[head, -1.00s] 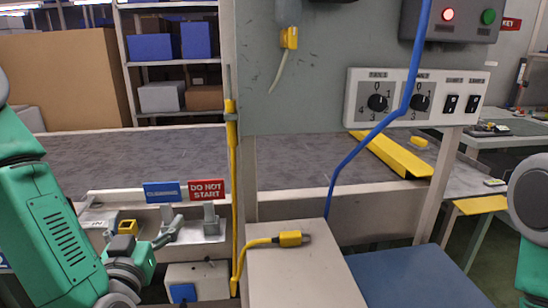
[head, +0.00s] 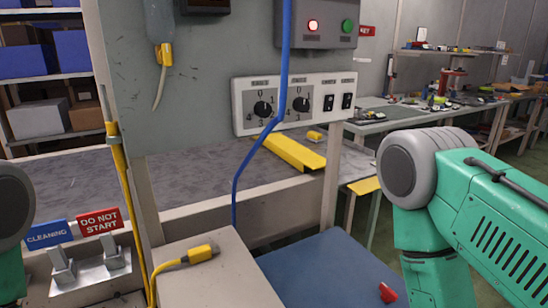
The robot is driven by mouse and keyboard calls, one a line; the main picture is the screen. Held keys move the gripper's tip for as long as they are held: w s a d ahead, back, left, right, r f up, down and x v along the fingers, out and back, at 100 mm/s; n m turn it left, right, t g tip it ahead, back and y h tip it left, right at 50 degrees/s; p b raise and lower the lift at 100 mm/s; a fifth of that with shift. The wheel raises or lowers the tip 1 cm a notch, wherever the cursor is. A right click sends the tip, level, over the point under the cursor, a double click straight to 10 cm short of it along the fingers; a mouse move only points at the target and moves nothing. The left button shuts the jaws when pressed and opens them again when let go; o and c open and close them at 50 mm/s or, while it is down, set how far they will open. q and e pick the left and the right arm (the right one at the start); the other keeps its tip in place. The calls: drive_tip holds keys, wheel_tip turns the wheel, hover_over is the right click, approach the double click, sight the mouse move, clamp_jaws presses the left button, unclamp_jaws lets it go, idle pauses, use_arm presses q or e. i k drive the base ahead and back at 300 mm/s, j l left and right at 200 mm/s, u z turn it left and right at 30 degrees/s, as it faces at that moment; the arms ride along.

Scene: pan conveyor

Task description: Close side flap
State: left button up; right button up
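No part is plainly marked as the side flap. A long yellow panel (head: 290,153) lies aslant at the right end of the grey conveyor bed (head: 75,187), and I cannot tell whether it is the flap. A small yellow block (head: 314,136) is just behind it. Part of my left arm shows at the left edge, but its gripper is outside the picture. My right arm shows large at the right, and its gripper is also outside the picture.
A control panel (head: 240,99) with two dials and switches faces me. A blue cable hangs before it. A yellow connector (head: 200,253) lies on the beige box (head: 228,285). Red and blue signs stand at the left. A red object (head: 388,292) is on the blue surface (head: 325,270).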

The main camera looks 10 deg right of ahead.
sight(362, 187)
drive_tip(key=l+u, duration=0.1)
drive_tip(key=l, duration=2.75)
